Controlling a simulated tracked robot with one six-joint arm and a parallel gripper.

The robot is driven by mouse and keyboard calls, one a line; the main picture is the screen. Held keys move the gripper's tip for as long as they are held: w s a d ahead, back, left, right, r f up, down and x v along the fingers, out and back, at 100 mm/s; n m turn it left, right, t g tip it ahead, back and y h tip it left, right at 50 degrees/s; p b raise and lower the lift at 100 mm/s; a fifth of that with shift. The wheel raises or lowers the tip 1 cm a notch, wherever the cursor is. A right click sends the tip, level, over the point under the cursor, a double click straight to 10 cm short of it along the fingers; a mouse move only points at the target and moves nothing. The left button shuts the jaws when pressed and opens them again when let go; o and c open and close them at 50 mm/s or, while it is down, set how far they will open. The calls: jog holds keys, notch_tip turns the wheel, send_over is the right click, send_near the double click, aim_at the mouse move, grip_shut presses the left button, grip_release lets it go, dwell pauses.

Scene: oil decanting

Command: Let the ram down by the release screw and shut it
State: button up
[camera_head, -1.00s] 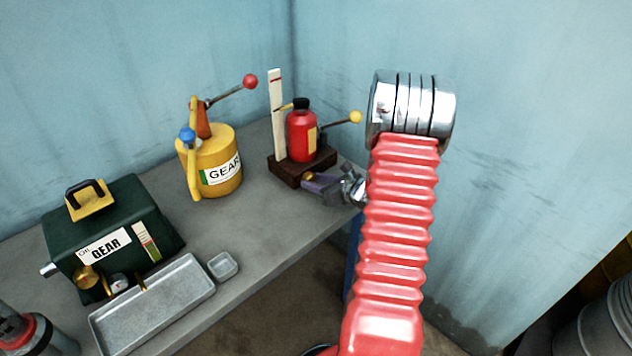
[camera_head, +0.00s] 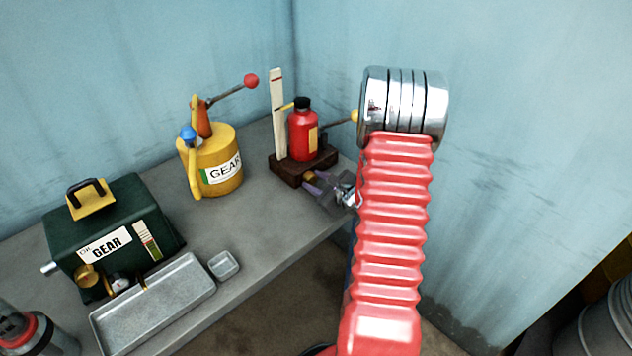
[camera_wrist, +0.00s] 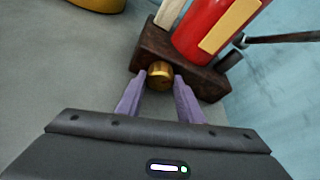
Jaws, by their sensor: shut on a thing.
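The red bottle-shaped ram (camera_head: 303,139) with a black cap stands upright on a dark wooden block (camera_head: 290,171) at the back right of the bench. The brass release screw knob (camera_wrist: 160,75) is low on the front of this block; it also shows in the head view (camera_head: 309,176). My gripper (camera_wrist: 161,80) has its two purple fingers on either side of the knob and is shut on it. In the head view my gripper (camera_head: 314,182) reaches the block from the right. The ram's lever (camera_head: 337,122) has a yellow ball end, partly hidden by my arm.
A white upright gauge strip (camera_head: 278,112) stands beside the ram. A yellow GEAR can (camera_head: 217,180), a green GEAR box (camera_head: 125,220), a grey tray (camera_head: 155,310) and a small dish (camera_head: 223,265) are on the bench to the left. Blue walls close in behind.

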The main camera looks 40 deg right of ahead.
jog(key=o, duration=1.1)
jog(key=shift+s, duration=0.1)
jog(key=v, duration=1.2)
jog(key=shift+r, duration=0.1)
jog(key=shift+v, duration=0.75)
jog(key=shift+a, duration=0.1)
